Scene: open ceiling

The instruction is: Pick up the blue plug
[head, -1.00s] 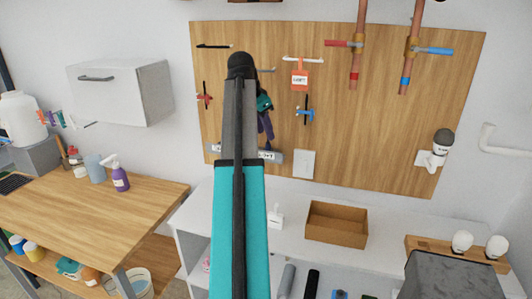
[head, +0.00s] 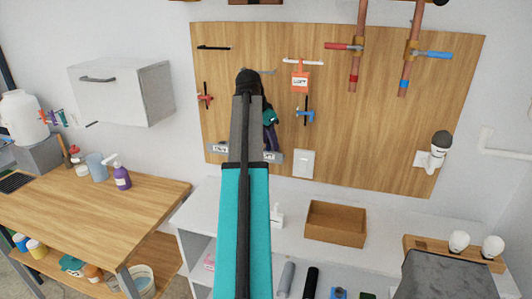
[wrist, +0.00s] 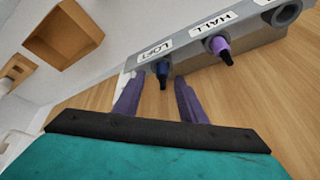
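The blue plug (wrist: 162,70) sits in the socket labelled LOFT on a grey socket strip (wrist: 252,36) in the wrist view. Its dark tip points toward my gripper. My gripper (wrist: 161,84) is open, with one purple finger on each side of the plug's line; whether the fingertips reach around it I cannot tell. A purple plug (wrist: 221,48) sits in the HALL socket, and the socket beside it looks empty. In the head view my gripper (head: 271,150) is at the strip (head: 218,149) low on the wooden board, and the blue plug is hidden there.
The wooden board (head: 390,140) carries a red lever, blue-handled valves, an orange tag (head: 300,82) and a white switch plate (head: 303,164). A brown open box (head: 336,223) stands on the white bench below. A wooden table (head: 100,215) is at the left.

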